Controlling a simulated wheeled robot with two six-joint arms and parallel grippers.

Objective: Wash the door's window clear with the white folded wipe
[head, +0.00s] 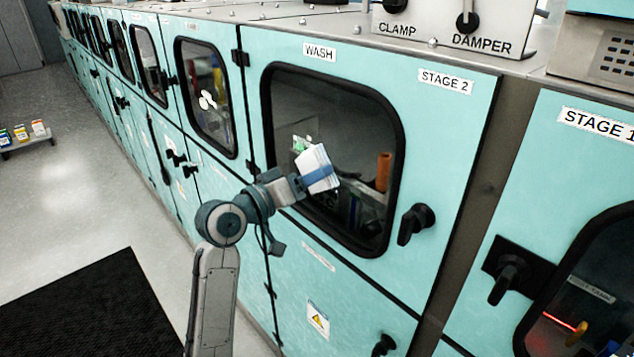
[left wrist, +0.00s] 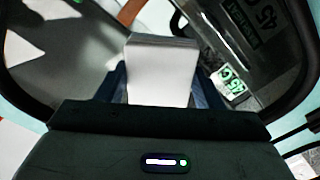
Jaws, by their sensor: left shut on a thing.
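The white folded wipe (head: 314,165) is held in my left gripper (head: 318,176), in front of the middle-left part of the window. It also shows in the left wrist view (left wrist: 160,72), between the fingers of my left gripper (left wrist: 160,88). The window (head: 345,130) is dark glass with a black rounded frame, set in the teal door (head: 450,120) labelled WASH and STAGE 2. I cannot tell whether the wipe touches the glass. Through the glass I see an orange cylinder and a green-lit display; the wipe hides part of the pane. My right gripper is not in view.
A black door handle (head: 415,224) sticks out right of the window. CLAMP and DAMPER knobs (head: 467,22) stand above. The STAGE 1 door (head: 588,160) is at the right.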

